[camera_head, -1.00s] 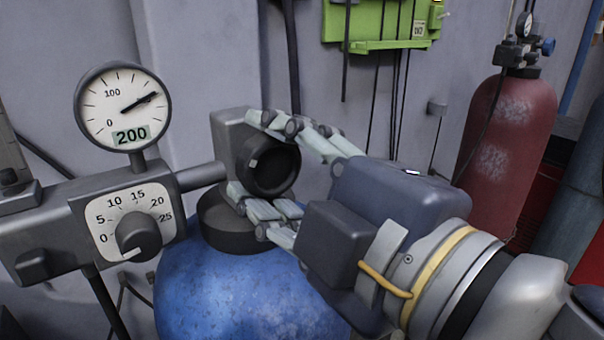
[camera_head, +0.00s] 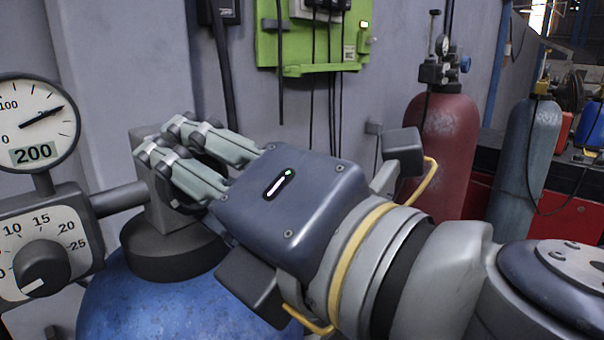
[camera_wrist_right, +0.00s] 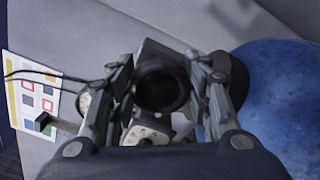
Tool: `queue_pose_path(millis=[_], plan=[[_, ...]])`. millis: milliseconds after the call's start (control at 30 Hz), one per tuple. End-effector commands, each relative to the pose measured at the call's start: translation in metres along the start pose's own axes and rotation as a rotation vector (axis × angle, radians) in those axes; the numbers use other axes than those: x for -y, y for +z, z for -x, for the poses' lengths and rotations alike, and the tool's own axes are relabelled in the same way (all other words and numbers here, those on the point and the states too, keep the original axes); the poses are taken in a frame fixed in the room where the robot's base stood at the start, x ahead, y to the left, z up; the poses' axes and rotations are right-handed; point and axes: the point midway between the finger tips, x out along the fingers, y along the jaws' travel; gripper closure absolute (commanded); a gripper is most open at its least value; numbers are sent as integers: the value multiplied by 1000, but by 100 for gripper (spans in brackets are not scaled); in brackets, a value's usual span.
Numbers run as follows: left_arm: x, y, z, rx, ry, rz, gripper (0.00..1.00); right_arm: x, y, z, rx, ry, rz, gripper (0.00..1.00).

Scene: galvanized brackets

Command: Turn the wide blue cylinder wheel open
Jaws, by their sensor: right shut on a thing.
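The wide blue cylinder (camera_head: 190,305) stands at the lower left in the head view, with a dark grey valve block (camera_head: 168,215) on top. Its black round wheel (camera_head: 187,184) faces my right gripper and is mostly hidden behind the fingers. In the right wrist view the wheel (camera_wrist_right: 162,90) shows between the two fingers, and the blue cylinder (camera_wrist_right: 275,95) is at the right. My right gripper (camera_head: 185,160) is shut on the wheel, with its fingers at the wheel's sides. My left gripper is not in view.
A regulator with a pressure gauge (camera_head: 37,122) marked 200 and a dial (camera_head: 42,262) joins the valve at left. A red cylinder (camera_head: 440,155) and a grey-blue cylinder (camera_head: 525,160) stand at right. A green panel (camera_head: 310,40) with cables hangs on the wall.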

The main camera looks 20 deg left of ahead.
Motion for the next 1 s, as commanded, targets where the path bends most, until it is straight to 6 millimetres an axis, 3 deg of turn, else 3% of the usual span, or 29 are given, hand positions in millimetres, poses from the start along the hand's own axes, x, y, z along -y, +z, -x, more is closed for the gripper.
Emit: queue_pose_path(millis=[333,900,933,1000], plan=[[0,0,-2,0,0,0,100,-1,1,0,2,0,149,79],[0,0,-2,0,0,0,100,-1,0,0,2,-1,178,79],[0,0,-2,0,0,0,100,-1,0,0,2,-1,178,50],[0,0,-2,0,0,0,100,-1,0,0,1,-1,178,35]])
